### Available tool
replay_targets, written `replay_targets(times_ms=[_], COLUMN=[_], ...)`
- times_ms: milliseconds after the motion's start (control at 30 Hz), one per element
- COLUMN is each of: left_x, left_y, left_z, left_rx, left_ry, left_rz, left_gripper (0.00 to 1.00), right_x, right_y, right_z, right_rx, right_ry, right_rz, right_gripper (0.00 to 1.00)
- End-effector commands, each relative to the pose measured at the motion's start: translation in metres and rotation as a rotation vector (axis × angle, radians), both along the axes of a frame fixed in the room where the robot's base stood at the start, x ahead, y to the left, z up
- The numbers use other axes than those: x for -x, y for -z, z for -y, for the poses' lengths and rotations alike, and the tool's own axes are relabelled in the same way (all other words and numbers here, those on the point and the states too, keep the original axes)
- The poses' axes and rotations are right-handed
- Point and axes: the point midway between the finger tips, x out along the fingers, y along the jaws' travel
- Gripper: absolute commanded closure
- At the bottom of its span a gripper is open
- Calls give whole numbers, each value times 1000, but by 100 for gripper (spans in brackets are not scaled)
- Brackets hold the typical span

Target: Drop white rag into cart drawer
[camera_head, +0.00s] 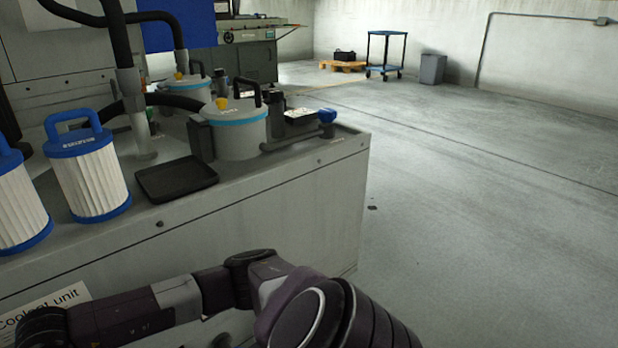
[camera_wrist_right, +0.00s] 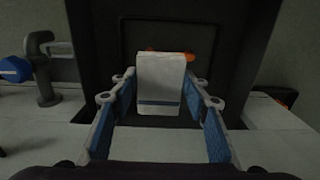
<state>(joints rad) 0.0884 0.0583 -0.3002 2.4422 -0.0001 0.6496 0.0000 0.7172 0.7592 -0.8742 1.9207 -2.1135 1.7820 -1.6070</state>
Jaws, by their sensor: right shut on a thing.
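The white rag (camera_wrist_right: 161,78) is a pale folded block with a blue stripe near its lower edge, in the middle of the right wrist view. My right gripper (camera_wrist_right: 160,88) is shut on it, with a blue-padded finger on each side. The right gripper cannot be made out in the head view. A small blue-topped cart (camera_head: 387,34) stands far off on the floor in the head view; no drawer can be made out on it. My left gripper is in neither view.
The grey coolant unit (camera_head: 240,205) fills the left side of the head view. It carries white-and-blue filters (camera_head: 92,178), a black tray (camera_head: 176,180) and a grey canister (camera_head: 240,140). A grey bin (camera_head: 432,69) and a wooden pallet (camera_head: 343,66) stand far back. The right floor is clear.

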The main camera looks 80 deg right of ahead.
Motion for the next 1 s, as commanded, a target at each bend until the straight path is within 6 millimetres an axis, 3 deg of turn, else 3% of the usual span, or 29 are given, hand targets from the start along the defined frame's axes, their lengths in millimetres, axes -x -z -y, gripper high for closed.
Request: replay_targets(times_ms=[33,67,233,500,633,1000], left_x=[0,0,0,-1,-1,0], left_y=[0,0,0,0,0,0], left_z=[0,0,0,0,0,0], left_rx=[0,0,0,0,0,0], left_ry=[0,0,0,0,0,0], left_rz=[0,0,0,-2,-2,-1], left_gripper=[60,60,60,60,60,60], right_x=[0,0,0,0,-1,-2], right_y=[0,0,0,-1,-10,-84], right_z=[0,0,0,0,0,0], right_rx=[0,0,0,0,0,0], right_ry=[0,0,0,0,0,0], right_rz=[0,0,0,0,4,6], right_gripper=[80,55,37,37,37,37])
